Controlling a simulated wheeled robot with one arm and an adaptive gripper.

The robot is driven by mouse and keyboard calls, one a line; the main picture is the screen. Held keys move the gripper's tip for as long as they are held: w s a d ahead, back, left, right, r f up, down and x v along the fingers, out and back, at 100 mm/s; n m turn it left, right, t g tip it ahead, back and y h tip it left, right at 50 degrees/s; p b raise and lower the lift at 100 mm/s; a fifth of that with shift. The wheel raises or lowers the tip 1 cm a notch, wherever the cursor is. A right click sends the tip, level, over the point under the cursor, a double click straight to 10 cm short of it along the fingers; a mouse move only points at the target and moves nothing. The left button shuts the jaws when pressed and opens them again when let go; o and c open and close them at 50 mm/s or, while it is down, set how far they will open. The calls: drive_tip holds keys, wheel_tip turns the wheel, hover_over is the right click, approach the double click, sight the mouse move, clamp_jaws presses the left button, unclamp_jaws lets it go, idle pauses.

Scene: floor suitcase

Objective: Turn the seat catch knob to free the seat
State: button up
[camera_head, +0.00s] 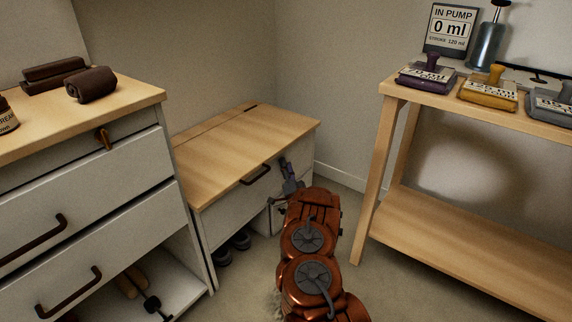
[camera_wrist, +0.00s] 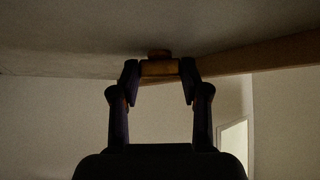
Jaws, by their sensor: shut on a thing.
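The seat is a low white bench with a wooden top (camera_head: 245,145) in the corner, its lid lying flat. A dark bar handle (camera_head: 255,177) is on its front. My gripper (camera_head: 290,186) is at the bench's right end, just below the top's edge. In the wrist view my gripper (camera_wrist: 159,82) has its two dark fingers on either side of a small brass-coloured knob (camera_wrist: 158,68), shut on it. The knob sits against a pale surface. In the head view the knob is hidden, and its turn angle cannot be told.
A drawer cabinet (camera_head: 90,190) with a brown catch (camera_head: 103,138) stands at left. Dark shoes (camera_head: 238,240) lie under the bench.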

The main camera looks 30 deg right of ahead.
drive_tip(key=n+t+y+b, duration=0.1)
drive_tip(key=n+y, duration=0.4)
drive_tip(key=n, duration=0.1)
drive_tip(key=n+t+y+b, duration=0.1)
drive_tip(key=n+y, duration=0.4)
drive_tip(key=n, duration=0.1)
drive_tip(key=d+n+t+y+b, duration=0.1)
drive_tip(key=n+y, duration=0.4)
drive_tip(key=n, duration=0.1)
drive_tip(key=shift+w+f, duration=0.15)
drive_tip(key=shift+f, duration=0.15)
drive_tip(key=shift+n+y+b, duration=0.55)
drive_tip(key=shift+n+y, duration=0.15)
drive_tip(key=o, duration=1.1)
drive_tip(key=shift+o, duration=0.2)
drive_tip(key=shift+w+a+r+m+h+p, duration=0.1)
drive_tip(key=shift+r+m+h+p, duration=0.1)
drive_tip(key=shift+m+h+p, duration=0.2)
drive_tip(key=shift+m+t+h+p, duration=0.3)
drive_tip(key=shift+m+h+p, duration=0.2)
drive_tip(key=shift+m+h, duration=0.25)
